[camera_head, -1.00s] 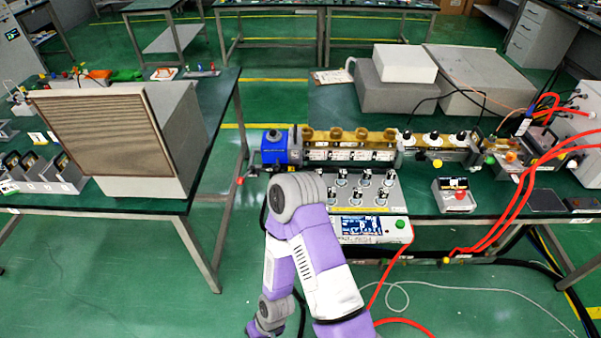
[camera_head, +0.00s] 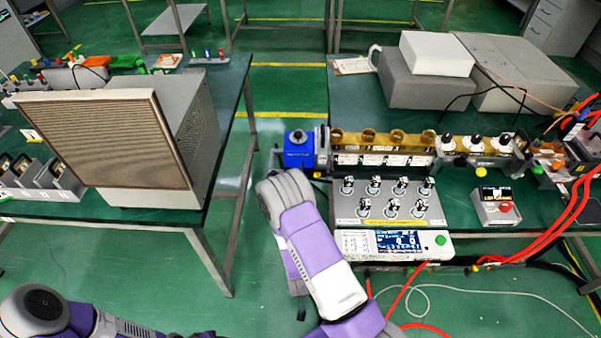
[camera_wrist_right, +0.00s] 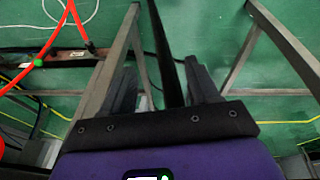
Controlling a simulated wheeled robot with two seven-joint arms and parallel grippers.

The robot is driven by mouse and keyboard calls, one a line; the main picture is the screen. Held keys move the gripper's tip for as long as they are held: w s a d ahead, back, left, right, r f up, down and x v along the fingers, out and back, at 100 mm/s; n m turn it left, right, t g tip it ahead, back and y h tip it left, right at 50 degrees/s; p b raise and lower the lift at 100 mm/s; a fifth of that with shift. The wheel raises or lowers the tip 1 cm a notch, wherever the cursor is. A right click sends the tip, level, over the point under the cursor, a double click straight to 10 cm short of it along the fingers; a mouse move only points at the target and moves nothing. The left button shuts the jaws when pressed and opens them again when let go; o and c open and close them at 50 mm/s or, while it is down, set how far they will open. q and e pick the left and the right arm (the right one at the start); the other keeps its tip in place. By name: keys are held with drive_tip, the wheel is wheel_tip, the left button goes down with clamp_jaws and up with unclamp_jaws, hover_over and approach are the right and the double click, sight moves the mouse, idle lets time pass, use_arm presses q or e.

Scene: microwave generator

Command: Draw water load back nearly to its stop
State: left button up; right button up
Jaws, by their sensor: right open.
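A blue block (camera_head: 299,149) with a dark round cap sits at the left end of the brass waveguide line (camera_head: 383,142); I take it for the water load. A small metal fitting projects from its left side, over the bench edge. My left gripper is out of view.
A panel of knobs (camera_head: 390,203) and a display unit (camera_head: 396,244) stand before the line. A red-button box (camera_head: 496,206) is at right. Red hoses (camera_head: 545,235) hang over the bench's front. A large louvred box (camera_head: 105,143) stands on the left table. A floor gap separates the tables.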

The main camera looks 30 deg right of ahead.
drive_tip(key=w+d+r+t+h, duration=0.1)
drive_tip(key=w+d+t+h, duration=0.15)
drive_tip(key=w+d, duration=0.25)
drive_tip(key=m+t+h+b, duration=0.1)
drive_tip(key=t+h+b, duration=0.2)
drive_tip(key=t+h, duration=0.55)
approach(301, 156)
wheel_tip(301, 156, down, 3)
drive_tip(key=s+y, duration=0.1)
drive_tip(key=s, duration=0.2)
drive_tip(key=b+x, duration=0.1)
drive_tip(key=x, duration=0.5)
drive_tip(key=shift+d+r, duration=0.15)
drive_tip(key=shift+x, duration=0.8)
clamp_jaws()
